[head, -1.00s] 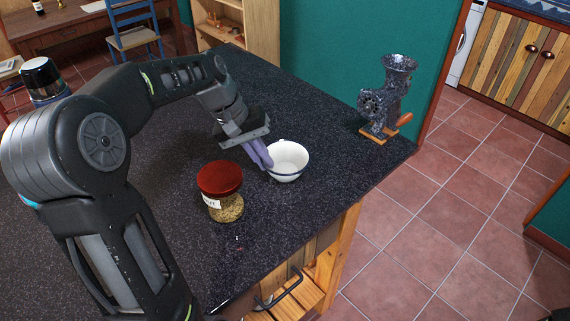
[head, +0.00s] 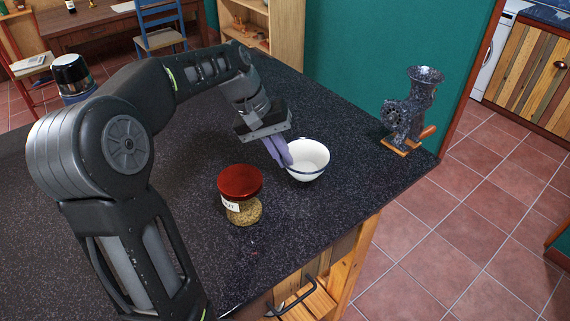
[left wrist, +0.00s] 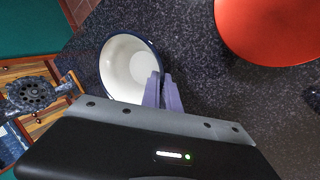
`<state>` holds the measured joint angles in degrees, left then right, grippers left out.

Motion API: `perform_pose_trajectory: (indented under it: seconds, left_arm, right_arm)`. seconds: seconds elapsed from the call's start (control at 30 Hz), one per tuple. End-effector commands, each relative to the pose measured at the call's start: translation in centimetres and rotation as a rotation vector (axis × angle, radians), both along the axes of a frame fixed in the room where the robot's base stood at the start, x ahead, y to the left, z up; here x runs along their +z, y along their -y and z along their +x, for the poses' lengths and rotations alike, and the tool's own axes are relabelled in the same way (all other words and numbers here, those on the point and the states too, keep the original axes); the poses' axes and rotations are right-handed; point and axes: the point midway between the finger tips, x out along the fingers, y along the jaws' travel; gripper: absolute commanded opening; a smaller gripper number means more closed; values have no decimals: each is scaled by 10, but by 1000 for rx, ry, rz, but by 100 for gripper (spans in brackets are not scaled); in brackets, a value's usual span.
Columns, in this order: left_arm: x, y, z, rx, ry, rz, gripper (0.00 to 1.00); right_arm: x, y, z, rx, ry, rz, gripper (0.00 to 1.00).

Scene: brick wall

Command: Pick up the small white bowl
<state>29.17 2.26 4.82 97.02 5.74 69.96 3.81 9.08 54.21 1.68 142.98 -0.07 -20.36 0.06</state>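The small white bowl (head: 310,164) has a thin dark blue rim and is upright at the right part of the dark speckled counter. It also shows in the left wrist view (left wrist: 118,70). My left gripper (head: 279,152) is at the bowl's left rim. In the left wrist view, its purple fingers (left wrist: 162,92) are close together, one over the bowl's inside and one outside, shut on the rim. Whether the bowl's base is slightly off the counter is hard to tell. My right gripper does not show.
A jar with a red lid (head: 240,182) stands left of the bowl, near the gripper. A speckled meat grinder (head: 412,110) on a wooden base stands at the counter's right corner. The counter (head: 340,120) is clear behind the bowl.

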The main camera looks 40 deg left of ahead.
Motion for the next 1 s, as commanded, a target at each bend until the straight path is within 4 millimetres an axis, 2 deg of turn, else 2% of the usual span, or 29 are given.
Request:
perform_pose_trajectory:
  seconds: [0.2, 0.4, 1.0]
  left_arm:
    - [46, 0, 1, 0, 7, 1, 0]
    - [69, 0, 1, 0, 4, -1, 0]
    - [71, 0, 1, 0, 5, -2, 0]
  right_arm:
    - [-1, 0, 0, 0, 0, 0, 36]
    - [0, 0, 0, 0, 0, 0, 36]
    - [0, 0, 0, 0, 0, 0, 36]
